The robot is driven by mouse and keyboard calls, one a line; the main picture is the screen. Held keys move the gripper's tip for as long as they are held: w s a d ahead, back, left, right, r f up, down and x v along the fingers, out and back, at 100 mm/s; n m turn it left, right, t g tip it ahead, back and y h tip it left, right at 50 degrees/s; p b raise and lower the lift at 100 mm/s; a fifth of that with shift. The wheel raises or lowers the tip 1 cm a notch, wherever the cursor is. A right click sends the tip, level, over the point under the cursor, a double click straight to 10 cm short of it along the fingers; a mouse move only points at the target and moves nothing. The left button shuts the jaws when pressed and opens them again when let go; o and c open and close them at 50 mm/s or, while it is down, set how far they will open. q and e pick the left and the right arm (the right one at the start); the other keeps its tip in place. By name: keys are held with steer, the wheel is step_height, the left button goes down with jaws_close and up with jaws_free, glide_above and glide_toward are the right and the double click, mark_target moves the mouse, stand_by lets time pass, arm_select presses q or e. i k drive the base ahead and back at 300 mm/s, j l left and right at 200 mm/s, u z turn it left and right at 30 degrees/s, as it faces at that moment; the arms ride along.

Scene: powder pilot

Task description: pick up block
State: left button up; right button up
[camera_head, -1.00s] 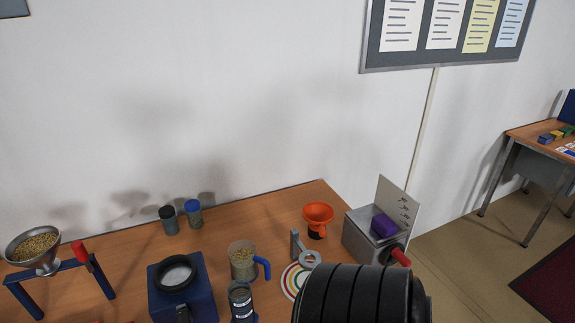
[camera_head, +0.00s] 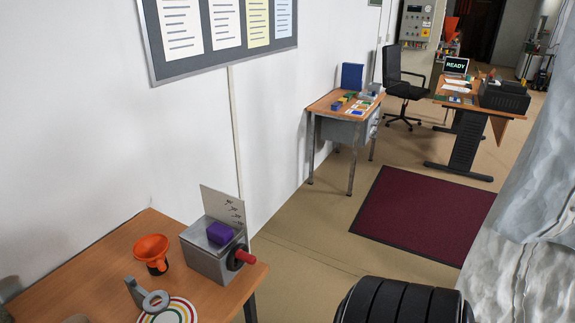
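A purple block (camera_head: 220,233) sits on top of a grey metal box (camera_head: 207,262) at the right end of the near wooden table. Several small coloured blocks (camera_head: 342,101) lie on a small desk (camera_head: 322,104) farther back by the wall. They are too small to make out one by one. Neither of my grippers shows in this view.
A dark red mat (camera_head: 420,215) lies on open floor. A black chair (camera_head: 402,86) stands beyond.

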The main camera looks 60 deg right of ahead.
mark_target(219, 234)
steer(key=z, duration=1.4)
